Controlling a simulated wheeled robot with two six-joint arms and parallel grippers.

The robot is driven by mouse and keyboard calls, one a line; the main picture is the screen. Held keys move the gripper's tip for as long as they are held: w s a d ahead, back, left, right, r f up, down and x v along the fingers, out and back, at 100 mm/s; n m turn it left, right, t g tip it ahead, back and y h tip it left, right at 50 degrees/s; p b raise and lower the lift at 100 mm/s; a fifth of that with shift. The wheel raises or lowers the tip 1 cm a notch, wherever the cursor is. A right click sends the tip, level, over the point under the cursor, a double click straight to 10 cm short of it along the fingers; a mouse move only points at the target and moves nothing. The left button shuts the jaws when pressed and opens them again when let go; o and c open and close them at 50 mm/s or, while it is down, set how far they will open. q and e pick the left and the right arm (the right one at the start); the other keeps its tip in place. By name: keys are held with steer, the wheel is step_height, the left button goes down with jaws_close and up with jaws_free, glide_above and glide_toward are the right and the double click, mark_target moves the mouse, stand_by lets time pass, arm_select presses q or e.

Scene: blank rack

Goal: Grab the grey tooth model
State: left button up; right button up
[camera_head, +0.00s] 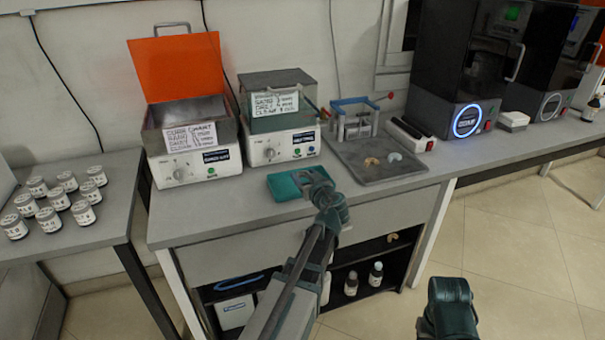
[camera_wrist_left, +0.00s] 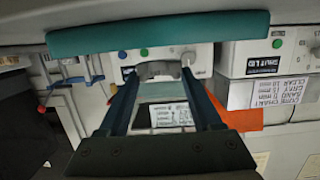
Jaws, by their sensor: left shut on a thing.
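My left gripper (camera_head: 317,180) is at the teal pad (camera_head: 283,189) on the front of the middle bench. In the left wrist view its two fingers (camera_wrist_left: 158,72) are shut on a small grey curved piece, the grey tooth model (camera_wrist_left: 155,70). The pad's teal edge also shows in the left wrist view (camera_wrist_left: 160,35), close to the fingertips; I cannot tell whether the model touches it. In the head view the model blends with the gripper.
Two heated units with an orange lid (camera_head: 177,65) and a grey lid (camera_head: 275,80) stand behind. On the right, a dark grey tray (camera_head: 385,172) holds a tan model (camera_head: 371,162) and a pale one (camera_head: 394,156). Several jars (camera_head: 47,217) stand at left.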

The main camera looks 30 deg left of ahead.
arm_select(q)
steer(key=f+p+v, duration=0.1)
steer(key=v, duration=1.3)
steer(key=shift+s+f, duration=0.2)
steer(key=shift+f, duration=0.15)
steer(key=shift+d+r, duration=0.1)
steer(key=shift+d, duration=0.05)
